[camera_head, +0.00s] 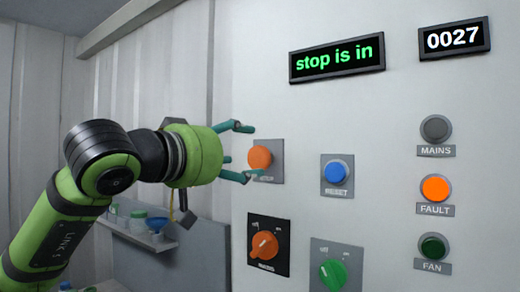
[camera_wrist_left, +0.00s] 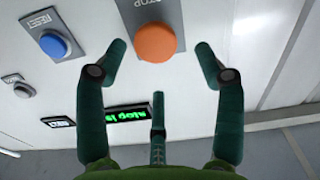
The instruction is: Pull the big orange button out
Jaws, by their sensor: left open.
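The big orange button (camera_head: 260,158) sits on a grey plate at the left of the white panel. My left gripper (camera_head: 245,151) is open in front of it, with fingertips above and below the button in the head view. One finger hides part of the button's lower edge and its label. In the left wrist view the orange button (camera_wrist_left: 155,42) shows between the spread teal fingers (camera_wrist_left: 158,62). I see no finger closed on it. A display (camera_head: 337,59) reads "stop is in". My right gripper is not in view.
A blue RESET button (camera_head: 336,171) is to the right of the orange one. An orange knob (camera_head: 264,246) and a green knob (camera_head: 333,274) are below. MAINS, FAULT (camera_head: 435,188) and FAN lamps line the right. A shelf (camera_head: 140,235) with small vessels is behind my arm.

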